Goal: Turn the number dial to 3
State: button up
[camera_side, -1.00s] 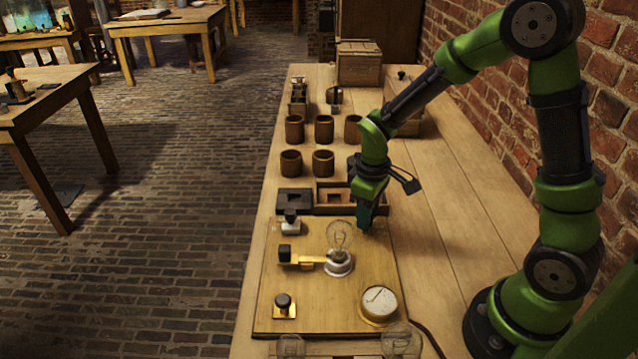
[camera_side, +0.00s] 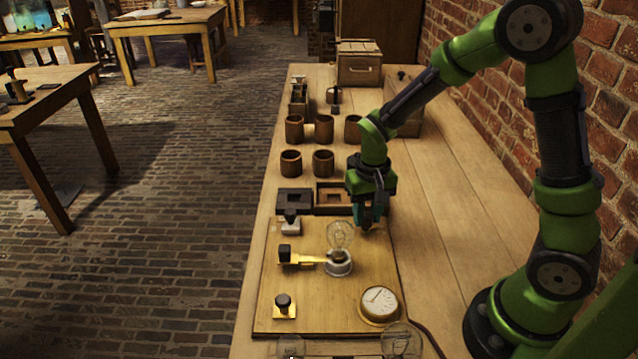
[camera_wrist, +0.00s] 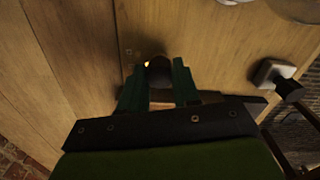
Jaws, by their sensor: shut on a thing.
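My gripper (camera_side: 367,220) points down at the far right corner of the wooden board (camera_side: 335,300). In the wrist view its two teal fingers (camera_wrist: 157,72) are closed on the sides of a dark round knob (camera_wrist: 159,67), which I take to be the number dial. The knob is mostly hidden by the fingers, and in the side view the gripper covers it. I cannot read any numbers or see where the dial points.
On the board are a glass bulb (camera_side: 340,236), a brass switch with a black handle (camera_side: 285,253), a black knob (camera_side: 284,302) and a round gauge (camera_side: 379,302). Dark open boxes (camera_side: 333,198) and several brown jars (camera_side: 323,163) stand behind. A brick wall is at right.

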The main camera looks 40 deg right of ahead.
aim_at(366, 216)
jog(key=shift+r+m, duration=0.1)
jog(key=shift+m, duration=0.3)
jog(key=o, duration=1.1)
jog(key=shift+c, duration=0.2)
notch_tip(366, 216, up, 17)
jog(key=shift+w, duration=0.1)
jog(key=s+a+r+n+t+y, duration=0.1)
jog(key=s+a+t, duration=0.1)
jog(key=s, duration=0.3)
jog(key=s+a+r+n+t+y, duration=0.1)
jog(key=s+a+r+t, duration=0.1)
jog(key=s+t, duration=0.3)
jog(key=shift+s+a+n, duration=0.4)
jog(key=shift+s+a, duration=0.05)
jog(key=shift+s, duration=0.25)
